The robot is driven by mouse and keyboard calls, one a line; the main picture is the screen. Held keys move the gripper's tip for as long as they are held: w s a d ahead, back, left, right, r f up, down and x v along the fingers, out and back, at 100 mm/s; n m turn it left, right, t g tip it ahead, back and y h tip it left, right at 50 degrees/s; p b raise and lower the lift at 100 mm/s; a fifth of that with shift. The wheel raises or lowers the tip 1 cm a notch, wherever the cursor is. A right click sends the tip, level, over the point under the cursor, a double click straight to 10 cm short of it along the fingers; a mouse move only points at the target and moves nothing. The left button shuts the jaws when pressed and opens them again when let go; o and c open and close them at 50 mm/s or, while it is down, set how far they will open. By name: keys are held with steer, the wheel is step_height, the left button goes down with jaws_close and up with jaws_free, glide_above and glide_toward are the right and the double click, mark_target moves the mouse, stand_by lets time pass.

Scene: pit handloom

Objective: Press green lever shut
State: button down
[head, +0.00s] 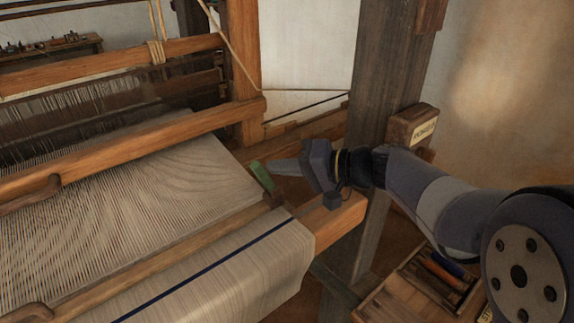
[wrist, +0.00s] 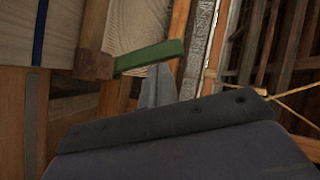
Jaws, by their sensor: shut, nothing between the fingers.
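The green lever (head: 262,176) stands tilted up at the right edge of the loom, beside the cloth beam's end. In the wrist view the green lever (wrist: 150,57) runs out from a brown wooden block (wrist: 93,65). My gripper (head: 274,167) is shut and empty, with its fingertips close beside the lever, on its right in the head view. In the wrist view the gripper's tips (wrist: 160,70) lie just by the lever's lower edge. I cannot tell whether they touch it.
The woven cloth (head: 215,265) with a dark blue stripe covers the front beam. A dark upright post (head: 375,90) stands behind my arm, with a small labelled wooden box (head: 413,124) on it. A wooden tray (head: 425,285) with tools sits low at the right.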

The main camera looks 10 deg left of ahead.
steer(key=shift+s+a+n+h+b, duration=0.3)
steer(key=shift+n+b, duration=0.1)
steer(key=shift+b, duration=0.55)
steer(key=b, duration=0.1)
steer(key=s+n+h+b, duration=0.1)
steer(key=b, duration=0.1)
steer(key=shift+s+a+f+n+t, duration=0.1)
steer(key=shift+a+f+n+t, duration=0.2)
steer(key=shift+a+t, duration=0.1)
steer(key=s+a+n+t+h+b, duration=0.1)
steer(key=b, duration=0.1)
steer(key=s+f+n+t+h+b, duration=0.1)
steer(key=n+b, duration=0.1)
steer(key=s+a+f+n+t+h+b, duration=0.1)
steer(key=h, duration=0.1)
steer(key=shift+a+f+n+t+b, duration=0.15)
steer(key=shift+a+n+t+b, duration=0.15)
steer(key=shift+a+b, duration=0.1)
steer(key=shift+s+f, duration=0.1)
steer(key=shift+f, duration=0.1)
steer(key=shift+s+f+b, duration=0.1)
steer(key=shift+f+b, duration=0.05)
steer(key=shift+b, duration=0.15)
